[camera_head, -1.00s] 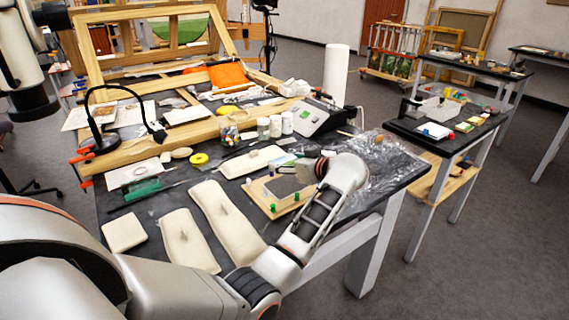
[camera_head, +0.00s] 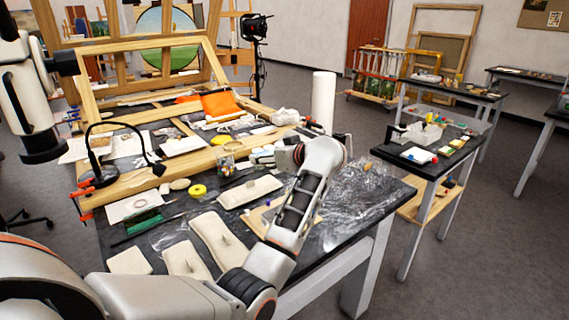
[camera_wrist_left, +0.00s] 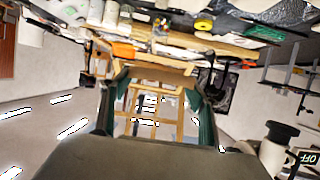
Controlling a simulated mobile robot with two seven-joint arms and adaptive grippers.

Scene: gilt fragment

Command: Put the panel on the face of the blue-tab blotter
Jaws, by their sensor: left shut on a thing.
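My left gripper (camera_head: 289,157) is raised over the back right of the work table, near the jars. In the left wrist view its two fingers (camera_wrist_left: 155,88) stand apart, with a tan slab (camera_wrist_left: 157,71) between their tips, which looks like the panel. The panel's outline is hard to make out in the head view. Several cream blotters lie on the table: a small one (camera_head: 128,261), a long one at the front (camera_head: 182,256), a long middle one (camera_head: 207,227) and one farther back (camera_head: 262,185). Their tab colours are too small to tell. My right gripper is not in view.
A wooden board (camera_head: 256,222) with small pegs is partly hidden behind my left forearm. Crumpled clear film (camera_head: 355,195) covers the table's right end. A black lamp (camera_head: 102,165), yellow tape roll (camera_head: 198,190) and white paper roll (camera_head: 323,100) stand around the work area.

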